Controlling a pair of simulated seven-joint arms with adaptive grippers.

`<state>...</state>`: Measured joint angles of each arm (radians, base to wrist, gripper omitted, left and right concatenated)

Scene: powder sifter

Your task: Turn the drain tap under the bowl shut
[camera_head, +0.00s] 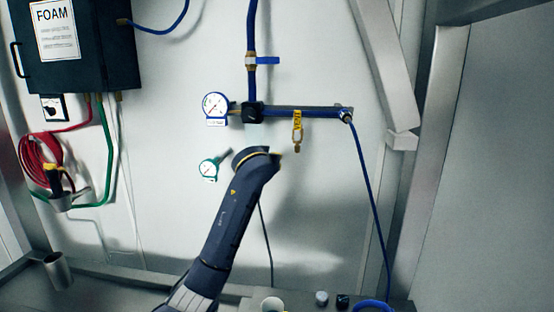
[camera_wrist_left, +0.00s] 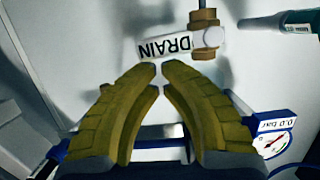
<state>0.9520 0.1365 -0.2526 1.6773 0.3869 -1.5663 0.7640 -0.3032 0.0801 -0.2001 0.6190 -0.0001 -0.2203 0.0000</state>
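The drain tap shows in the left wrist view: a brass body (camera_wrist_left: 204,20) with a white lever tag (camera_wrist_left: 168,47) marked DRAIN. The tag lies crosswise to the body. My left gripper (camera_wrist_left: 161,68) has its yellow fingertips together or nearly so, with nothing visible between them. The tips appear just short of the tag in the picture; contact cannot be told. In the head view my left wrist sits just below the dark regulator (camera_head: 252,112) and hides the tap and my fingers. The bowl is not clear. My right gripper is not in view.
A blue-rimmed gauge (camera_head: 215,106) and a teal gauge (camera_head: 209,169) are left of my wrist. A blue pipe (camera_head: 320,112) with a yellow tag (camera_head: 297,133) runs right. A blue-handled valve (camera_head: 267,60) is above. A FOAM box (camera_head: 85,45) hangs at upper left.

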